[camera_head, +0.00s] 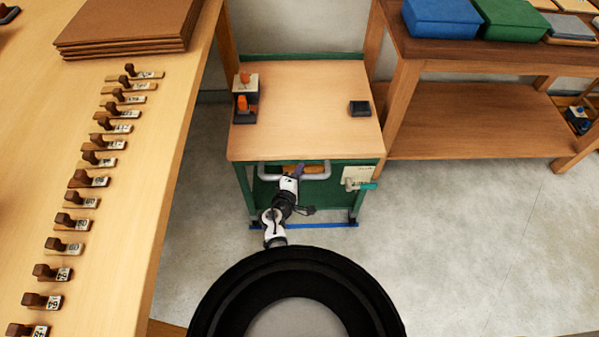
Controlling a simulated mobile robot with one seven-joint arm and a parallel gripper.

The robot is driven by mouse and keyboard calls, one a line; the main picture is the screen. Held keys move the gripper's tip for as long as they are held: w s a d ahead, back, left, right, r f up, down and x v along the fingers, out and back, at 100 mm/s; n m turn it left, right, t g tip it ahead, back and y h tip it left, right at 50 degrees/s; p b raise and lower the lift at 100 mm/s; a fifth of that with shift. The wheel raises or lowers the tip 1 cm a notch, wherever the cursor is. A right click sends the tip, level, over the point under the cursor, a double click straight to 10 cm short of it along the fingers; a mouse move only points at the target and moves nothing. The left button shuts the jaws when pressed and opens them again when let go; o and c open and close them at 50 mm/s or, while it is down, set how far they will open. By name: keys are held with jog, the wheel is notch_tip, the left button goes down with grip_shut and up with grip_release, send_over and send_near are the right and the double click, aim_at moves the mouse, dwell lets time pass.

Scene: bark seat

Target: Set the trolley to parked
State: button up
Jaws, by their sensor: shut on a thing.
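The trolley (310,95) is a green cart with a pale wooden top, standing in a gap between two benches. A pale metal handle (265,176) runs across its front. My gripper (297,172) is at the middle of this handle and shut on it; the fingertips are small and partly hidden. On the front right, a light plate (360,173) with small markings carries a lever with a teal grip (368,186) that points right. The markings are too small to read. A blue floor line (320,226) shows at the trolley's front foot.
Stamps stand in a row on the left bench (150,200), with brown boards (125,25) behind them. The right bench (480,115) bears blue (440,18) and green (512,20) boxes. Small orange-topped items and a dark block (360,107) sit on the trolley. Bare floor (480,230) lies front right.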

grip_shut()
